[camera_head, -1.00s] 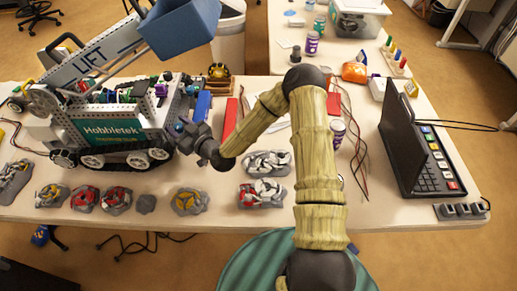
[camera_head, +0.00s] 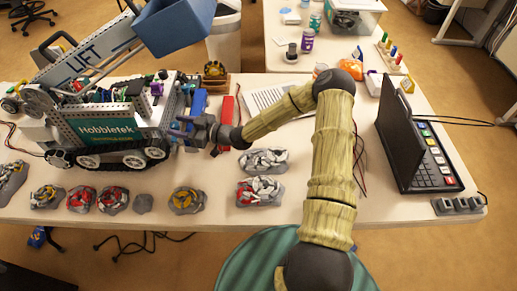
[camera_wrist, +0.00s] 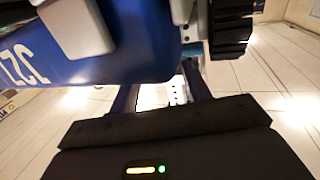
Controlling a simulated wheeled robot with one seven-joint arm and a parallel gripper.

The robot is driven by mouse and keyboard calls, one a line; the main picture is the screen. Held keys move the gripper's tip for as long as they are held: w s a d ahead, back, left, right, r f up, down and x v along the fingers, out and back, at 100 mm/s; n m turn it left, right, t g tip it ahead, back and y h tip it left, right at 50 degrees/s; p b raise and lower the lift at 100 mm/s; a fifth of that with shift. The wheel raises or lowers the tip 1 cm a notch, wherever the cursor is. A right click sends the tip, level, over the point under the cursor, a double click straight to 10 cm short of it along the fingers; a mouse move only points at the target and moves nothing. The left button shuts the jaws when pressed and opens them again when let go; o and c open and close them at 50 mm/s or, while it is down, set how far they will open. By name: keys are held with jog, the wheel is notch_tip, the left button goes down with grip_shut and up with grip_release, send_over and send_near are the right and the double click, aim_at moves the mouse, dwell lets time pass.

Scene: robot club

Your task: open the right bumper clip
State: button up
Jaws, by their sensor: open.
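The club robot (camera_head: 105,125) with the Hobbietek sign stands on the table at the left. Its blue bumper (camera_head: 200,103) shows at its right end, and in the wrist view the blue bumper (camera_wrist: 110,62) with white lettering fills the upper left. A grey block (camera_wrist: 75,25) sits on the bumper; I cannot tell whether it is the right clip. My gripper (camera_head: 177,132) is open at the robot's right end, pointing left. In the wrist view my gripper (camera_wrist: 162,92) has its dark fingers apart, partly behind the bumper, with a perforated metal piece (camera_wrist: 178,90) visible between them.
A black tread (camera_wrist: 231,25) is close on the right in the wrist view. Several stone-like pieces, including a yellow one (camera_head: 187,200), line the front. A laptop-like console (camera_head: 435,165) stands right.

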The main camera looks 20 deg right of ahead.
jog(key=s+d+f+m+g+h, duration=0.1)
jog(key=s+d+h, duration=0.2)
jog(key=d, duration=0.2)
jog(key=s+d+f+m+g+h, duration=0.1)
jog(key=s+d+g+h, duration=0.1)
jog(key=s+d+h, duration=0.1)
jog(key=s+d+f+m+g+h, duration=0.1)
jog(key=s+d+h, duration=0.2)
jog(key=s+d, duration=0.2)
jog(key=shift+s+d+f+h, duration=0.15)
jog(key=shift+d+f+h, duration=0.05)
jog(key=shift+d, duration=0.45)
jog(key=shift+s+d+f+h, duration=0.1)
jog(key=shift+d+f+h, duration=0.1)
jog(key=shift+d, duration=0.4)
jog(key=s+d+r+m+g+h, duration=0.2)
jog(key=s+r+m+h, duration=0.3)
jog(key=s+r, duration=0.4)
jog(key=shift+s+d+r+m+g, duration=0.15)
jog(key=shift+s+d+m+g, duration=0.3)
jog(key=shift+d, duration=0.15)
jog(key=s+a+r+m+p, duration=0.1)
jog(key=s+r+m+p, duration=0.1)
jog(key=s+r+p, duration=0.3)
notch_tip(320, 180, up, 6)
jog(key=g+p, duration=0.1)
jog(key=p, duration=0.2)
jog(key=shift+a+p, duration=0.3)
jog(key=shift+a, duration=0.05)
